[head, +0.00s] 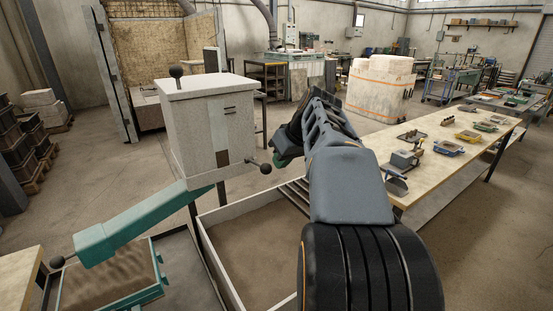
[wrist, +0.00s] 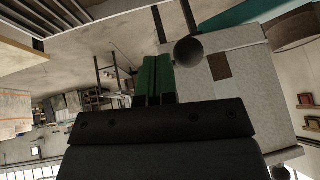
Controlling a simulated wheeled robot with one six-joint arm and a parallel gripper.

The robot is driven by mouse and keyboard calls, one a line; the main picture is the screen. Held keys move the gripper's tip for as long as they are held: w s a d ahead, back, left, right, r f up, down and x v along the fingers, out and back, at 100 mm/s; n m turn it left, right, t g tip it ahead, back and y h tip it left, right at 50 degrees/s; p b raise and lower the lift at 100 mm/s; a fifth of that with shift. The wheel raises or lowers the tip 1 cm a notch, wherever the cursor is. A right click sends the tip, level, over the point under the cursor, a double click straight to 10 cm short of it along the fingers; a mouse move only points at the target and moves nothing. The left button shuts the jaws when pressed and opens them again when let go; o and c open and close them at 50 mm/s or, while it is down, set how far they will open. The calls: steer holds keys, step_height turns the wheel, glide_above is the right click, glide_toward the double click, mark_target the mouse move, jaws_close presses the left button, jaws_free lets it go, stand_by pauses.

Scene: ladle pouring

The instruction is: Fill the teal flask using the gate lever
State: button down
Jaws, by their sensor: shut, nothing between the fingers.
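The teal flask (head: 148,297) is an open teal-edged box with brown sand inside, at the lower left of the head view. A teal chute (head: 135,225) slopes down over it from a pale box-shaped vessel (head: 210,125). A black ball knob on a short rod, seemingly the gate lever (head: 265,168), sticks out of the vessel's right side. My gripper (head: 284,158) is shut and empty just right of this knob. In the wrist view the green fingers (wrist: 154,68) are together, with the knob (wrist: 188,52) close beside their tips; I cannot tell whether they touch.
Two more ball knobs show, one on top of the vessel (head: 176,72) and one at the chute's low end (head: 57,262). A low-walled sand pit (head: 255,245) lies below my arm. A workbench (head: 465,150) with small tools stands at the right.

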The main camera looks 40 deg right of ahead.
steer(key=v, duration=1)
steer(key=shift+s+f, duration=0.25)
steer(key=shift+s, duration=0.05)
stand_by(0.8)
step_height(320, 180, down, 13)
steer(key=a+m+g+h, duration=0.2)
steer(key=m, duration=0.3)
steer(key=s+a+f+n, duration=0.2)
steer(key=a+f, duration=0.4)
steer(key=a, duration=0.3)
steer(key=s+a+f+n, duration=0.3)
steer(key=a+f, duration=0.3)
steer(key=a, duration=0.3)
steer(key=shift+s+a+f+g, duration=0.25)
steer(key=shift+s+g, duration=0.05)
steer(key=shift+s, duration=0.1)
